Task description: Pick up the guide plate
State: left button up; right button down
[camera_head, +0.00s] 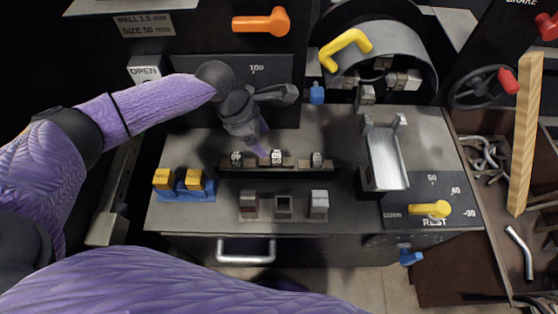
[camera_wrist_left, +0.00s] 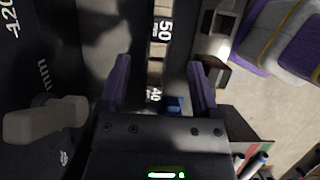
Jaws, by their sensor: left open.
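I cannot tell for certain which piece is the guide plate. A row of small numbered blocks (camera_head: 277,158) stands on a dark rail (camera_head: 230,172) in the middle of the bench, and a pale metal channel (camera_head: 387,160) lies to the right. My left gripper (camera_head: 259,148) is over the bench just behind the numbered row, its fingers mostly hidden by its dark body. In the left wrist view my left gripper (camera_wrist_left: 160,78) is open, with two purple fingers apart and a scale marked 50 and 40 seen between them. No piece is clearly held. My right gripper is not in view.
Yellow blocks (camera_head: 194,180) on a blue base sit at the left. Several grey blocks (camera_head: 248,203) stand in front. A yellow lever (camera_head: 430,209) is at the right front. A drawer handle (camera_head: 246,251) sticks out below. A wooden bar (camera_head: 525,135) stands right.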

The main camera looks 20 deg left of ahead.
aim_at(276, 154)
pick_arm(q)
jog(key=b+x, duration=0.5)
jog(key=x, duration=0.4)
jog(key=shift+d, duration=0.15)
jog(key=shift+d+f+b, duration=0.15)
jog(key=shift+f+b, duration=0.15)
jog(key=shift+r, duration=0.1)
jog(key=c, duration=1.1)
grip_shut()
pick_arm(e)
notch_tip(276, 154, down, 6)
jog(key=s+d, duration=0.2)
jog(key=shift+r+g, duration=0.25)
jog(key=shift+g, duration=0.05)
